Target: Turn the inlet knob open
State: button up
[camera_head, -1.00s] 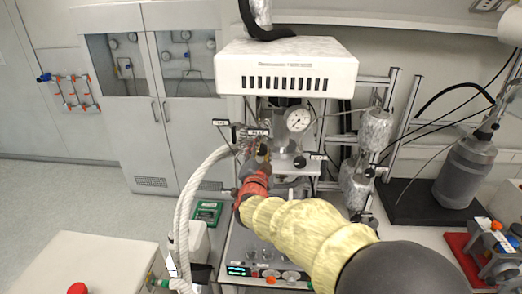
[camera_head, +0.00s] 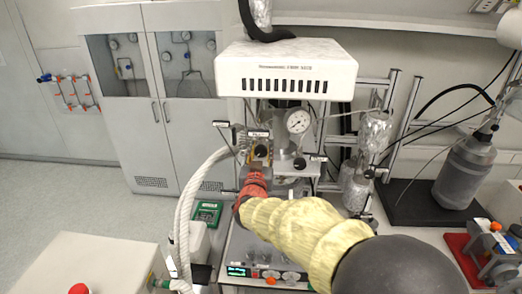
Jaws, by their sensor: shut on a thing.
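My arm in its yellow sleeve reaches from the lower right to the reactor (camera_head: 298,120) in the middle. Past its red wrist, my gripper (camera_head: 260,153) is at a small dark knob (camera_head: 261,149) below a small label plate. It is shut on this knob, which I take for the inlet knob. The jaws hide part of it, and the label is too small to read. A second black knob (camera_head: 300,163) stands free to the right.
A white box (camera_head: 286,68) overhangs the reactor, and a round gauge (camera_head: 299,121) sits just right of my gripper. A thick white hose (camera_head: 186,210) hangs at the left. Glass vessels (camera_head: 374,135) on a metal frame stand to the right.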

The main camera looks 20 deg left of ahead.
jog(key=n+p, duration=0.1)
jog(key=n, duration=0.3)
jog(key=shift+n+p, duration=1.05)
jog(key=shift+n, duration=1.55)
jog(key=o, duration=1.1)
jog(key=shift+o, duration=0.3)
jog(key=shift+s, duration=0.1)
jog(key=v, duration=1.2)
